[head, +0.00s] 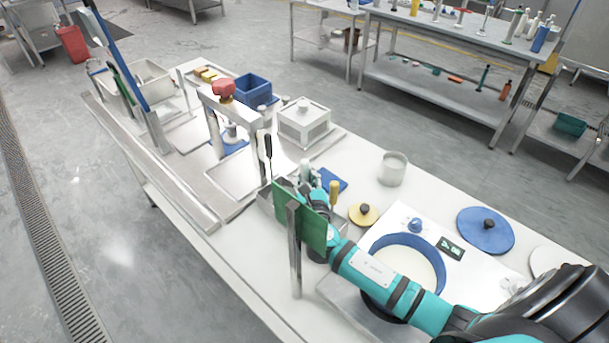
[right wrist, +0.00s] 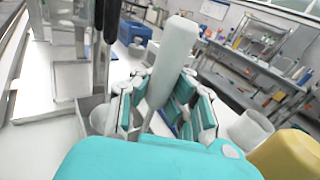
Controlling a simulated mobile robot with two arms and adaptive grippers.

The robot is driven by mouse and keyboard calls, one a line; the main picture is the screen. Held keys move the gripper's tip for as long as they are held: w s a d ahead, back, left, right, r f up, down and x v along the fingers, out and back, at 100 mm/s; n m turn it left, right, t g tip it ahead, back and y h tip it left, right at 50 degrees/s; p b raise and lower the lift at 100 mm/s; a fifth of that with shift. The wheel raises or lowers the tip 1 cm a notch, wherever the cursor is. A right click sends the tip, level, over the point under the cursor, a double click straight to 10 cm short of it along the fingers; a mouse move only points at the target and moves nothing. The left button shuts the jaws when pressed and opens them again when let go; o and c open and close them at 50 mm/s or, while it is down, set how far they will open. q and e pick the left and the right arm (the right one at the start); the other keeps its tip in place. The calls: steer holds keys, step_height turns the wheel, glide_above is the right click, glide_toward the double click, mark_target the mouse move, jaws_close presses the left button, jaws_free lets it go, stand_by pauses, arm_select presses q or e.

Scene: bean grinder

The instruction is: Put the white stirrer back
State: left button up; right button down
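The white stirrer (right wrist: 172,62) stands tilted between the fingers of my right gripper (right wrist: 160,98) in the right wrist view. Its thick white handle rises above the fingers, and a thin shaft shows below. The fingers lie against both sides of the handle and look shut on it. In the head view my right gripper (head: 306,180) is over the table beside a metal holder (head: 266,204). A green panel and my arm hide the stirrer's lower end, so I cannot tell what it touches. My left gripper is not in view.
A black-handled tool (head: 268,147) and a yellow-handled tool (head: 333,190) stand close to my right gripper. A press frame (head: 215,130) stands behind left.

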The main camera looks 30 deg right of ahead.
steer(key=shift+f, duration=0.15)
steer(key=c, duration=1.5)
jaws_free()
steer(key=shift+s+r, duration=0.15)
steer(key=shift+r, duration=0.05)
steer(key=b+v, duration=0.1)
steer(key=v, duration=0.6)
steer(key=shift+s+a, duration=0.1)
steer(key=shift+s, duration=0.05)
